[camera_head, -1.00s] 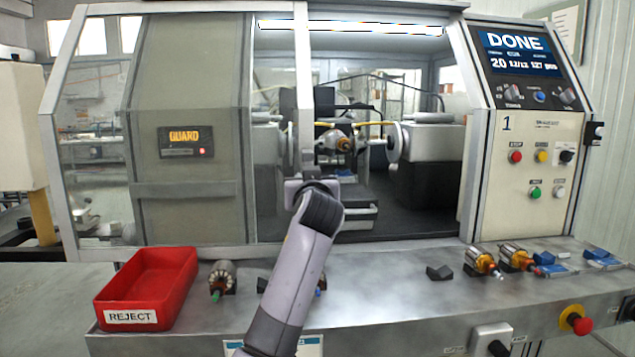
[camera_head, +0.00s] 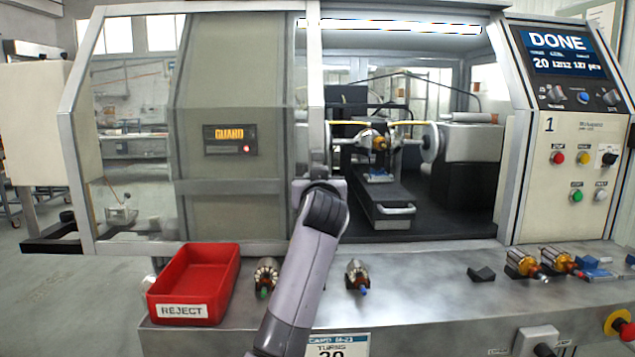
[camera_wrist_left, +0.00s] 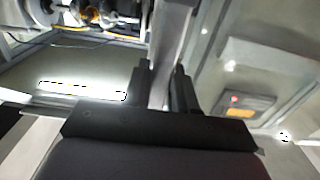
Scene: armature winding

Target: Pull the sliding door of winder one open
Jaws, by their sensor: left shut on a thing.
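The sliding door of winder one has a pale vertical edge bar (camera_head: 314,80), left of centre in the head view. My left gripper (camera_wrist_left: 162,82) is shut on this bar, which runs between its two dark fingers in the left wrist view. In the head view my left arm rises from the bottom and its wrist (camera_head: 320,190) covers the lower part of the bar, hiding the fingertips. Right of the bar the winder is open, with an armature (camera_head: 375,140) and a dark slide inside. My right gripper is not in view.
A red REJECT bin (camera_head: 162,290) stands on the front ledge, left of my arm. Armatures lie on either side of my arm and farther right (camera_head: 525,264). The control panel (camera_head: 565,150) reads DONE. A red stop button (camera_head: 620,326) sits at the front right.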

